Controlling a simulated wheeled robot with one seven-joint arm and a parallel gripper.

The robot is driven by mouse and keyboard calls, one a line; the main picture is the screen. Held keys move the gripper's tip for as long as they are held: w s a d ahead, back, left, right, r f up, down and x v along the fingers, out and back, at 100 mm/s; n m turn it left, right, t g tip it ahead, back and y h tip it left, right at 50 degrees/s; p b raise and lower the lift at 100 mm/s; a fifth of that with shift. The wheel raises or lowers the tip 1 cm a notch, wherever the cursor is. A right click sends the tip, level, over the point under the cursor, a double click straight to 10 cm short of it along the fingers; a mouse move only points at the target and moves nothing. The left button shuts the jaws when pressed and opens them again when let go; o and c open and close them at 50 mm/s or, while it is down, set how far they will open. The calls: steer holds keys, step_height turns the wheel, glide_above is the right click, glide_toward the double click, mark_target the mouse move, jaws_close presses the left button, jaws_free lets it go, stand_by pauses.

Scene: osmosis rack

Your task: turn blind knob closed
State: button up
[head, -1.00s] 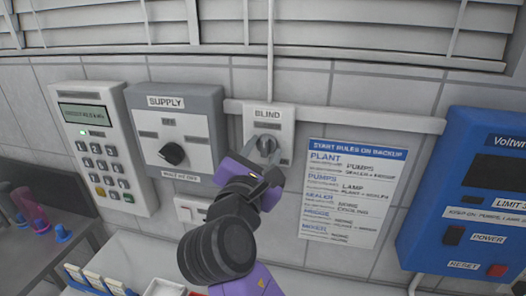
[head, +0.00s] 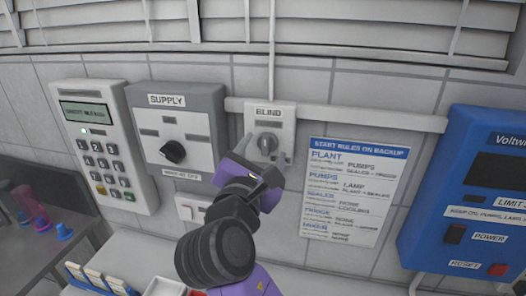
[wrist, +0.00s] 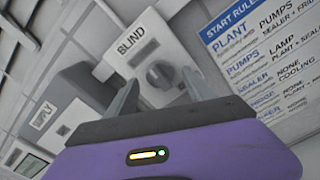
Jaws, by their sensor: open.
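The blind knob (head: 266,144) is a round grey knob with a raised grip bar, on a pale wall plate (head: 288,114) labelled BLIND. My gripper (head: 266,155), purple with grey fingers, is just below and in front of it, open and empty. In the wrist view the knob (wrist: 165,74) shows between and beyond the two spread fingers of my gripper (wrist: 158,92). The fingers look apart from the knob, with a finger to each side of it. Part of the plate's lower end is hidden by my gripper.
Left of the plate is the SUPPLY box (head: 205,120) with a black knob (head: 172,152), then a keypad panel (head: 105,150). A rules sheet (head: 352,190) hangs to the right, and a blue Voltwright unit (head: 470,195) stands beyond. Slatted blinds (head: 350,40) are above.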

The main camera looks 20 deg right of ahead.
steer(key=b+v, duration=0.1)
steer(key=v, duration=0.6)
steer(key=shift+a, duration=0.1)
